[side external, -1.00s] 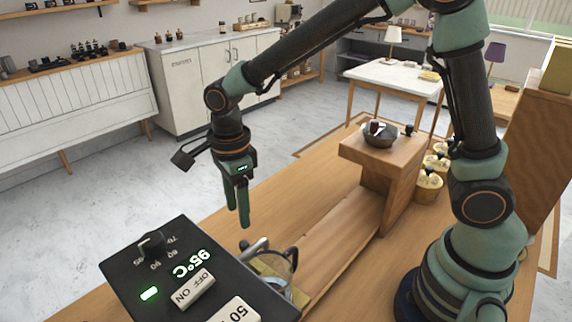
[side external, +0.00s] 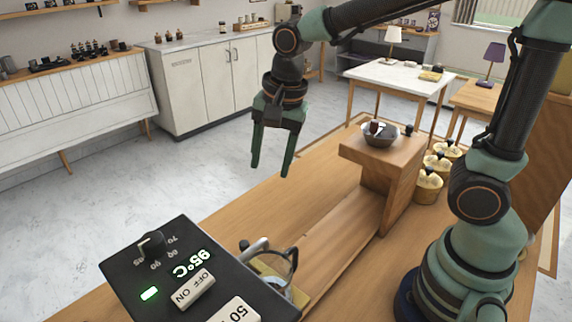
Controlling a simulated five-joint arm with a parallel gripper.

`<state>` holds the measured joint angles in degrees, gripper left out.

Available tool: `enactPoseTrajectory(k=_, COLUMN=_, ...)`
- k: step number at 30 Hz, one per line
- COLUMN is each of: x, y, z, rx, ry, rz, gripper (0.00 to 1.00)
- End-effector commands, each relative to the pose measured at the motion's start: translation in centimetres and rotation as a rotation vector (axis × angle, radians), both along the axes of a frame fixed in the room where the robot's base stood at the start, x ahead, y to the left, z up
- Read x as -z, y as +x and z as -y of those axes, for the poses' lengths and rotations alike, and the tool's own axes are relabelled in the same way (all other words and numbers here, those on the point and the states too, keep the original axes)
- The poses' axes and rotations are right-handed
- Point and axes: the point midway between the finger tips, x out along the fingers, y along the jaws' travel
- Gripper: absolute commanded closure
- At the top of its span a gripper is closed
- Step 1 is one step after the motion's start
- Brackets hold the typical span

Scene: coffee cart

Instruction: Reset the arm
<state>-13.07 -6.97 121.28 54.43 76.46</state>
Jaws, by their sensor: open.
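My gripper (side external: 271,172) hangs in the air in the side external view, left of the wooden stand and above the far part of the cart top. Its two green fingers point down and stand apart, with nothing between them. My arm reaches from its base at the lower right, up and over to the left. The black control box (side external: 190,262) at the front left shows 95°C, a dial, an OFF/ON switch and a lit green light. A glass vessel with a metal handle (side external: 280,262) stands partly hidden behind the box, below my gripper and apart from it.
A wooden stand (side external: 385,160) holds a grey bowl (side external: 380,136) with a dark item in it. Several yellow containers (side external: 428,186) stand right of the stand, near my arm. The wooden cart top (side external: 290,205) is bare below my gripper. A white table (side external: 400,78) is farther back.

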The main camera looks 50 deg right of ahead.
Motion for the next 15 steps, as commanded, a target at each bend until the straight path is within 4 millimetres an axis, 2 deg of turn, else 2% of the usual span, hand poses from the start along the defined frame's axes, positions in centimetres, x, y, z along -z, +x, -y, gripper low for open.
enactPoseTrajectory(k=1, x=-0.8, y=-0.5, z=1.0, rx=-0.082, ry=-0.015, rz=0.037, gripper=0.44)
enactPoseTrajectory(k=6, x=-2.6, y=-2.5, z=3.8, rx=-0.404, ry=-0.108, rz=0.141, gripper=0.44)
enactPoseTrajectory(k=15, x=-3.9, y=-5.7, z=7.3, rx=-0.885, ry=-0.328, rz=0.27, gripper=0.44)
